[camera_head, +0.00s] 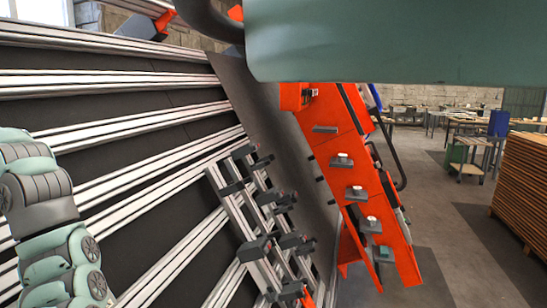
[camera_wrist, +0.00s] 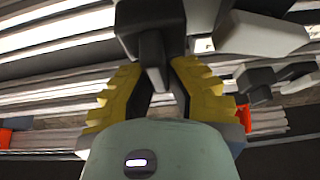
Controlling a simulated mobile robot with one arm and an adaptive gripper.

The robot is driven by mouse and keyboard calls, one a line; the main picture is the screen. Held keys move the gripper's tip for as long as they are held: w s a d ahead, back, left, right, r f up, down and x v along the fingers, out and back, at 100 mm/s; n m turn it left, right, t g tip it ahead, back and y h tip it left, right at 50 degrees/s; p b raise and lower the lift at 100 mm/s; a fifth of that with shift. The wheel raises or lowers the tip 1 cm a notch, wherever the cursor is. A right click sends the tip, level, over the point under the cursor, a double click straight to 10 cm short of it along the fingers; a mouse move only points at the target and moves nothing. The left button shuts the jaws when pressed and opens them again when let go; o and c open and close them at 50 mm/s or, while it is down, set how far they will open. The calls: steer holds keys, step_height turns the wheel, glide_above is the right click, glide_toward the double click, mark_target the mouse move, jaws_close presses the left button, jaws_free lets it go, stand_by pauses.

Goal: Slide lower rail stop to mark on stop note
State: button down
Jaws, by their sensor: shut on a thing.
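In the wrist view, my gripper (camera_wrist: 157,78) has its two yellow ridged fingers closed around the narrow stem of a dark grey block, which looks like the rail stop (camera_wrist: 150,38). The block's wider part stands beyond the fingertips, against pale metal rails (camera_wrist: 60,50). My gripper cannot be made out in the head view. There, several dark clamp-like blocks (camera_head: 255,249) sit on short silver rails (camera_head: 233,210) at lower centre. I cannot tell which of them, if any, is the held one. No stop note or mark is readable in either view.
Long silver rails (camera_head: 120,78) cross a dark panel at left in the head view. A tilted orange frame (camera_head: 350,180) with grey brackets stands right of the short rails. A stack of wooden boards (camera_head: 525,190) is at far right. Grey floor (camera_head: 450,240) lies open between.

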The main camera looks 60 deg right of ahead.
steer(key=shift+d+f+h, duration=0.1)
steer(key=shift+d+h, duration=0.2)
steer(key=c, duration=1.2)
jaws_free()
steer(key=shift+o, duration=1.3)
steer(key=v, duration=1.2)
steer(key=shift+d, duration=0.1)
